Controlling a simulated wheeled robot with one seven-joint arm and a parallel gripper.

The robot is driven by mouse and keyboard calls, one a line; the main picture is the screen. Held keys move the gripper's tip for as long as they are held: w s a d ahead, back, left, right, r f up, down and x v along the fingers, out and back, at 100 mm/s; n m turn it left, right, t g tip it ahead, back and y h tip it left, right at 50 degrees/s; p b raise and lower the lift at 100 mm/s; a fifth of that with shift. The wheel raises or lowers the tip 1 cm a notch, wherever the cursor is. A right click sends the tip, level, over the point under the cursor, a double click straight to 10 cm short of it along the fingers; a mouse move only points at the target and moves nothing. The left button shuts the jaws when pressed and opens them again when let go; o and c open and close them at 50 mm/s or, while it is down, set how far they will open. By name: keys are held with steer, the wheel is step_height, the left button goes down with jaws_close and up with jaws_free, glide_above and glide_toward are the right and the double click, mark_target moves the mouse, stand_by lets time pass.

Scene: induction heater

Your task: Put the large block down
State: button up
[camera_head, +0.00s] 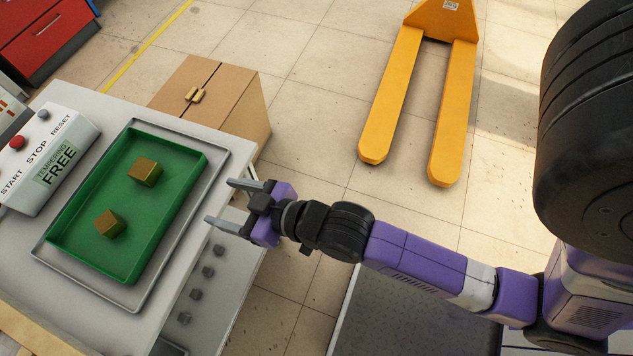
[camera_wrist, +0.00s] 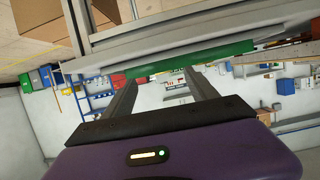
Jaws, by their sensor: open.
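Two brass-coloured blocks lie apart in the green tray (camera_head: 176,208) in the head view. One block (camera_head: 145,172) is toward the tray's far end, the other block (camera_head: 110,224) nearer its front left. They look close in size; I cannot tell surely which is the large one. My gripper (camera_head: 224,202) is open and empty, just right of the tray, with its fingers pointing left toward it. In the wrist view, nothing is between my gripper's fingers (camera_wrist: 162,82). The tray's green edge (camera_wrist: 190,59) shows beyond them, and the blocks are not visible there.
A control panel (camera_head: 45,160) with START, STOP and RESET labels stands left of the tray. The machine's front has several dark knobs (camera_head: 208,271). A cardboard box (camera_head: 225,105) stands behind. A yellow pallet jack (camera_head: 395,85) is on the open floor.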

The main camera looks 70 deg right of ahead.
steer(key=v, duration=2.2)
steer(key=shift+s+d+f+t, duration=0.25)
steer(key=shift+d+t, duration=0.05)
steer(key=shift+t, duration=0.1)
steer(key=shift+a, duration=0.1)
